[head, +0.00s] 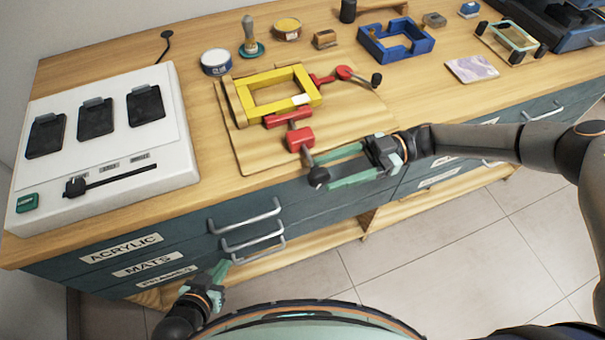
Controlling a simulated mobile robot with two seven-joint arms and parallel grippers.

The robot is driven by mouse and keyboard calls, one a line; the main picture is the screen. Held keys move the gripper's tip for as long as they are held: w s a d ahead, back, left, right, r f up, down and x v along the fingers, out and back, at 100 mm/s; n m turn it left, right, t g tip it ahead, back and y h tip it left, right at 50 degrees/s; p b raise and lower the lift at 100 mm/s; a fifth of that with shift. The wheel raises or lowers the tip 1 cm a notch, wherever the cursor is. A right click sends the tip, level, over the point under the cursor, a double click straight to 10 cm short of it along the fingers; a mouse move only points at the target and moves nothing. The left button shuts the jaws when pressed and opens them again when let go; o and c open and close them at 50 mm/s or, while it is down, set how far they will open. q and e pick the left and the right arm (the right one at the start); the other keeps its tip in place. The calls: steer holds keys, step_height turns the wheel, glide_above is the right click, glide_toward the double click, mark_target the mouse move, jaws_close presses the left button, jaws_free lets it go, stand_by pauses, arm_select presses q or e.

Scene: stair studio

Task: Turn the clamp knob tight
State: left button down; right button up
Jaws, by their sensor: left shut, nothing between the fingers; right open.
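A yellow frame (245,100) lies on a wooden board (345,112) on the bench. A red clamp (299,138) at its front edge has a rod ending in a dark knob (318,177) over the bench's front edge. A second red clamp (343,73) sits at the frame's right, with its own dark knob (376,80). My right gripper (323,170) is open, its green fingertips pointing left at the front knob, one beyond it and one nearer; contact is unclear. My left gripper (218,272) is shut and empty, low before the drawers.
A white panel with black pads (182,150) fills the bench's left end. Tins, a brush (249,40) and a blue frame (425,43) stand behind. Drawer handles (245,218) stick out below the bench edge.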

steer(key=p+x, duration=0.1)
steer(key=x, duration=0.5)
steer(key=shift+a, duration=0.1)
steer(key=shift+c, duration=0.2)
steer(key=shift+s+f, duration=0.1)
steer(key=shift+f, duration=0.05)
jaws_close()
